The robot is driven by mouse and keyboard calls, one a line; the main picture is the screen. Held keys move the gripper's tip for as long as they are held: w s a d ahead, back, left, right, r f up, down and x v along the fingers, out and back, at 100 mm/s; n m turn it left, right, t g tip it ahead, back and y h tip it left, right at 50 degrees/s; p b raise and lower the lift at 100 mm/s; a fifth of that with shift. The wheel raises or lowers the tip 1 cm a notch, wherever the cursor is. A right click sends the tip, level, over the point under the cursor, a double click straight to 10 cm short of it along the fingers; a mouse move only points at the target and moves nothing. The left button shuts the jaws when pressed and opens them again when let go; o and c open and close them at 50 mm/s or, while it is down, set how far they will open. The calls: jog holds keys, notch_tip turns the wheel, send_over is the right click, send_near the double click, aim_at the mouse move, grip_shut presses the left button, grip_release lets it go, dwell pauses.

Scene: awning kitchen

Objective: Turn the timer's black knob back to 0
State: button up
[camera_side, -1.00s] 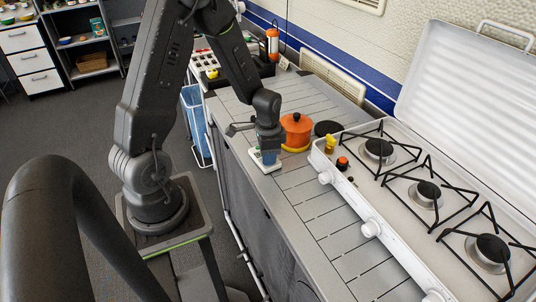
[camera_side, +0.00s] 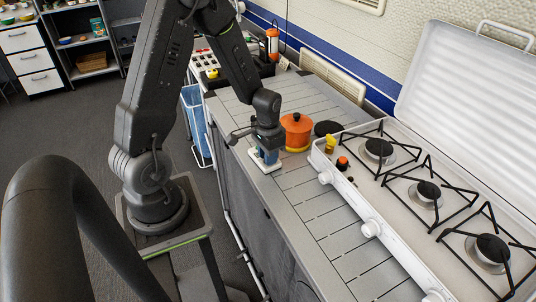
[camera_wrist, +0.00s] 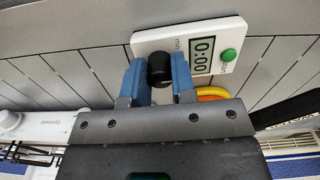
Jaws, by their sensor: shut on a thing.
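The white timer (camera_wrist: 187,38) lies on the grey slatted counter. In the wrist view its display (camera_wrist: 202,55) reads 0:00, and a green button (camera_wrist: 228,56) sits beside the display. The black knob (camera_wrist: 160,66) stands between the two blue fingertips of my gripper (camera_wrist: 158,80), which is shut on it. In the side view my gripper (camera_side: 266,154) points down over the timer (camera_side: 265,167); the knob is hidden there by the fingers.
An orange pot (camera_side: 296,133) with a black lid knob stands close to the right of my gripper, over a yellow ring-like edge (camera_side: 297,149). The white gas stove (camera_side: 372,203) is further right. The slatted counter (camera_side: 300,190) in front is clear.

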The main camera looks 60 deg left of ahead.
jog(key=o, duration=0.9)
notch_tip(320, 180, up, 14)
jog(key=shift+f, duration=0.1)
dwell(0.3)
jog(key=s+d+r+t, duration=0.2)
jog(key=s+d+r, duration=0.1)
jog(key=d, duration=0.2)
jog(key=s+d+r+t, duration=0.1)
jog(key=s+d+r, duration=0.3)
jog(key=d, duration=0.1)
jog(key=s+d+r+m+t, duration=0.1)
jog(key=s+d+r+t, duration=0.1)
jog(key=s+d+r, duration=0.1)
jog(key=shift+s+d+r+t, duration=0.2)
jog(key=shift+d+r, duration=0.1)
jog(key=shift+d, duration=0.15)
jog(key=shift+s+d+r+t, duration=0.15)
jog(key=shift+d+r, duration=0.15)
jog(key=shift+d, duration=0.15)
